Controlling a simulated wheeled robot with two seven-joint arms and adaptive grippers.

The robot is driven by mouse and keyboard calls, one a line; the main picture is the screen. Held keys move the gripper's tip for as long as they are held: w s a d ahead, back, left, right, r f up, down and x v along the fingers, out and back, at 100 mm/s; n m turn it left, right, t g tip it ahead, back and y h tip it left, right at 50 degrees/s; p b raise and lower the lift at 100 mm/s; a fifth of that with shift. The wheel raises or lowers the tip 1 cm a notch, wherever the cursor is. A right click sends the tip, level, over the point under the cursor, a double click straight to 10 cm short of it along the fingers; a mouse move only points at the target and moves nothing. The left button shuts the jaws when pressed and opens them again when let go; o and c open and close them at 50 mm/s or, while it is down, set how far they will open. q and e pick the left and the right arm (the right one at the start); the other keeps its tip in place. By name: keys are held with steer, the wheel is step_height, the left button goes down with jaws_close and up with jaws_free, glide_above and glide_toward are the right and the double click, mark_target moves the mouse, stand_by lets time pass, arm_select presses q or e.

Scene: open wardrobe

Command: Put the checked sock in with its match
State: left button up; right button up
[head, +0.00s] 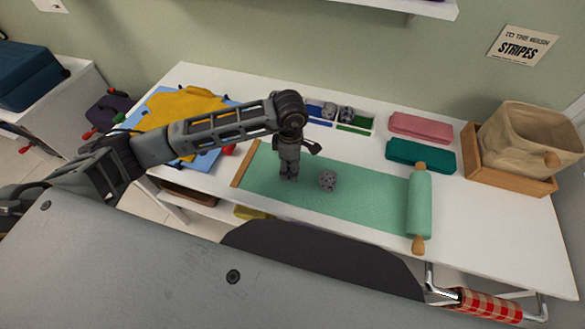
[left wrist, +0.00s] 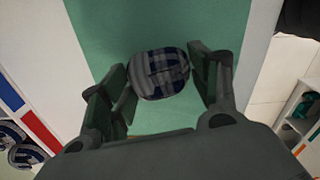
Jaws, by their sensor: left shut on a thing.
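My left gripper (head: 288,176) points down over the left half of the green mat (head: 375,205). In the left wrist view its fingers (left wrist: 158,85) are shut on a rolled grey and navy checked sock (left wrist: 158,68), with green mat behind it. In the head view the fingers hide this sock. A divided tray (head: 372,130) with blue and green compartments stands behind the mat. Two rolled greyish socks (head: 346,113) sit toward its left and middle; their patterns are too small to tell. Rolled socks also show at the left edge of the left wrist view (left wrist: 22,155). My right gripper is not in view.
A green roller (head: 419,205) edges the mat. Pink (head: 421,127) and teal (head: 421,155) folded cloths and a basket (head: 525,140) stand right. Yellow clothing (head: 180,108) lies left.

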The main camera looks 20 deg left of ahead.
arm_select(q)
steer(key=shift+r, duration=0.3)
steer(key=shift+r+p, duration=0.7)
steer(key=shift+r, duration=1.1)
steer(key=shift+r+p, duration=0.75)
steer(key=shift+r, duration=0.6)
